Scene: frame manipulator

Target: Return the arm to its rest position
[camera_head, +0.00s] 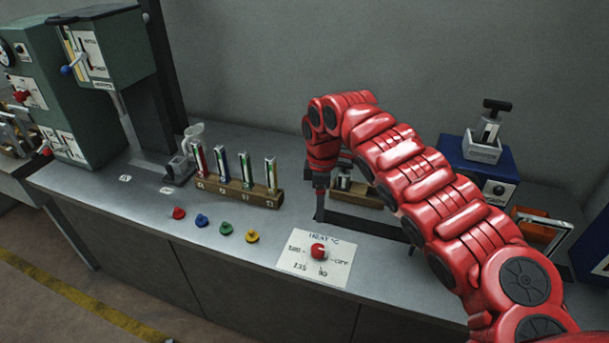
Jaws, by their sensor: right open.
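My right arm (424,182) is red and comes in from the lower right. It reaches up over the right part of the grey bench and bends down at its wrist. My right gripper (319,214) points down, just behind the heat dial card, and its fingers look small and dark. It is open, with nothing seen in it. My left arm and left gripper are not in view.
The grey bench (130,207) carries a white dial card (299,268) with a red knob (319,251), several coloured knobs (202,220) and a wooden rack (235,193) of tubes. A green machine (60,110) stands left. A blue box (502,166) is behind my arm.

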